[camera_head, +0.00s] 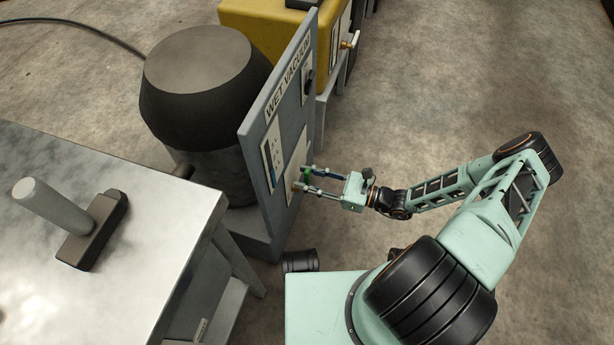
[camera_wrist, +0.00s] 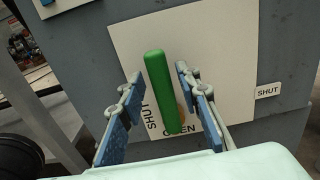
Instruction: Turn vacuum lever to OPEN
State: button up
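The green vacuum lever (camera_wrist: 160,90) stands out on a pale plate (camera_wrist: 215,50) on the grey WET VACUUM panel. In the wrist view it looks near upright, its lower end by the OPEN label (camera_wrist: 180,132). A SHUT label (camera_wrist: 150,116) is beside it at the left and another SHUT label (camera_wrist: 268,90) is at the right. My gripper (camera_wrist: 158,82) has its two blue-padded fingers apart, one on each side of the lever. Gaps show between lever and pads. In the head view my gripper (camera_head: 304,178) reaches the panel, and the lever is a small green spot between the fingers.
The grey panel (camera_head: 258,140) stands before a dark vacuum drum (camera_head: 205,75). A metal table (camera_head: 90,250) with a handled block (camera_head: 92,230) is at the left. A yellow machine (camera_head: 270,35) is behind.

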jog(key=v, duration=1.2)
jog(key=shift+r, duration=0.1)
dwell(0.4)
